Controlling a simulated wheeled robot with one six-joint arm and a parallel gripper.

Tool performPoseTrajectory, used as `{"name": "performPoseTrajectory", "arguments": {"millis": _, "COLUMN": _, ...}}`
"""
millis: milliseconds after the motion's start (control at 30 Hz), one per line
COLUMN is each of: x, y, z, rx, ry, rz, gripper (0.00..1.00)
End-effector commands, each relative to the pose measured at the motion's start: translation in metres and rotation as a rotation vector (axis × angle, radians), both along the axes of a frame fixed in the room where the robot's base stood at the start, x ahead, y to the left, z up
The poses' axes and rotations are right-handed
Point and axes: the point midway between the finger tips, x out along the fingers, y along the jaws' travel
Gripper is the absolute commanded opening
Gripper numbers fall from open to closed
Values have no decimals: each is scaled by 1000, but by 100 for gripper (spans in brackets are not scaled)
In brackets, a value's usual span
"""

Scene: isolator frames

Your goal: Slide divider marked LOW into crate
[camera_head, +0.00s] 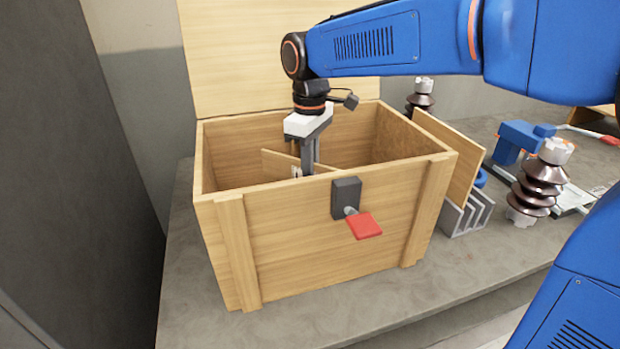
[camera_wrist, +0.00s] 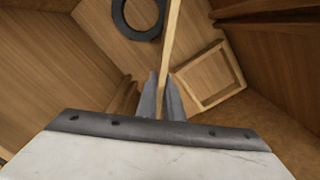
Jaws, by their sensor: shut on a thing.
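The wooden crate (camera_head: 305,235) stands on the table with its lid (camera_head: 270,60) raised at the back. My gripper (camera_head: 305,168) is down inside the crate opening, shut on a thin wooden divider (camera_head: 278,162). In the wrist view the divider (camera_wrist: 171,40) shows nearly edge-on between the two grey fingers (camera_wrist: 163,95). In the head view it sits at a slant to the crate's front wall. The front wall hides its lower part. I cannot read any marking on it. I cannot tell whether it touches a slot.
A black ring (camera_wrist: 138,14) and a square wooden frame (camera_wrist: 208,75) are inside the crate. Wooden rails (camera_wrist: 265,8) run along one wall. A latch with a red tab (camera_head: 364,225) is on the front. Right of the crate, a grey slotted rack (camera_head: 470,215) holds another panel (camera_head: 452,150), near a brown insulator (camera_head: 538,185).

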Motion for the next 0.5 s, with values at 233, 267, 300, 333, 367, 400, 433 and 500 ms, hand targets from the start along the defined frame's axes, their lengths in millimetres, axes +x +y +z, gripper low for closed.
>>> {"name": "performPoseTrajectory", "arguments": {"millis": 233, "x": -25, "y": -7, "z": 2, "rx": 1, "ry": 0, "rz": 1, "gripper": 0}}
{"name": "performPoseTrajectory", "arguments": {"millis": 267, "x": -28, "y": -8, "z": 2, "rx": 1, "ry": 0, "rz": 1, "gripper": 0}}
{"name": "performPoseTrajectory", "arguments": {"millis": 300, "x": -33, "y": -9, "z": 2, "rx": 1, "ry": 0, "rz": 1, "gripper": 0}}
{"name": "performPoseTrajectory", "arguments": {"millis": 333, "x": -36, "y": -10, "z": 2, "rx": 0, "ry": -1, "rz": 1, "gripper": 0}}
{"name": "performPoseTrajectory", "arguments": {"millis": 367, "x": -39, "y": -11, "z": 2, "rx": 0, "ry": -1, "rz": 2, "gripper": 0}}
{"name": "performPoseTrajectory", "arguments": {"millis": 400, "x": -39, "y": -11, "z": 6, "rx": 1, "ry": -2, "rz": 1, "gripper": 0}}
{"name": "performPoseTrajectory", "arguments": {"millis": 433, "x": -38, "y": -11, "z": 10, "rx": 1, "ry": -2, "rz": 1, "gripper": 0}}
{"name": "performPoseTrajectory", "arguments": {"millis": 500, "x": -38, "y": -11, "z": 19, "rx": 1, "ry": -2, "rz": 0, "gripper": 0}}
